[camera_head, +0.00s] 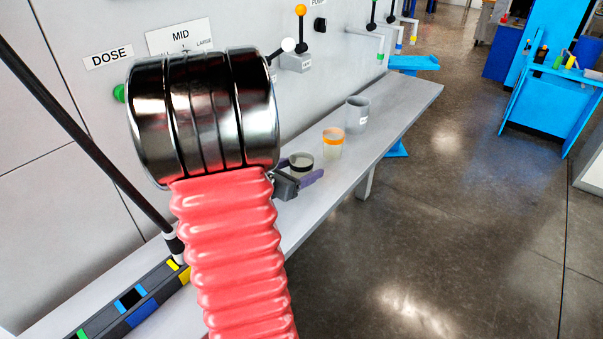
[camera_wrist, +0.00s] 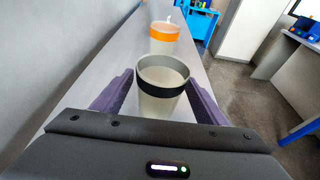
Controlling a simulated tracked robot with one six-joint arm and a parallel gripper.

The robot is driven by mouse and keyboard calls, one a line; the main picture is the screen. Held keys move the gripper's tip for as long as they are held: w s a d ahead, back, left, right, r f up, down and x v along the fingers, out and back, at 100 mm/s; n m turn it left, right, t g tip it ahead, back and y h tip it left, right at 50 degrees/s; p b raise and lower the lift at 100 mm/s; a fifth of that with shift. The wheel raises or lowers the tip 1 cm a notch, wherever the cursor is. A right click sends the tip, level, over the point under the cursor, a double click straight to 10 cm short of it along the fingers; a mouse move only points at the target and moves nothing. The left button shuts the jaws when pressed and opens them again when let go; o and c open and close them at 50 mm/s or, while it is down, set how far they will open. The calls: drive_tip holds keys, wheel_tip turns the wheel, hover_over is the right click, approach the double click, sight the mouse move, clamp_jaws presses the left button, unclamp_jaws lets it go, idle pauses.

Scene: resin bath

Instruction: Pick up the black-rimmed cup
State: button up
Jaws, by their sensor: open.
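The black-rimmed cup (camera_wrist: 162,104) stands upright on the grey bench in the wrist view, pale with a black band below its rim. My gripper (camera_wrist: 160,88) is open, with one purple finger on each side of the cup. The fingers look apart from it, though the gripper body hides the cup's base. In the head view the cup (camera_head: 300,161) is partly hidden behind my gripper (camera_head: 307,179) and arm.
An orange-rimmed cup (camera_head: 333,143) stands just beyond, then a grey cup (camera_head: 357,113). All are on the narrow grey bench (camera_head: 405,100) along a wall with levers. A dark strip with coloured blocks (camera_head: 135,303) lies at the near end. Open floor lies right.

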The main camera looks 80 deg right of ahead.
drive_tip(key=shift+c, duration=0.2)
drive_tip(key=c, duration=1.1)
drive_tip(key=shift+o, duration=0.2)
drive_tip(key=shift+r, duration=0.1)
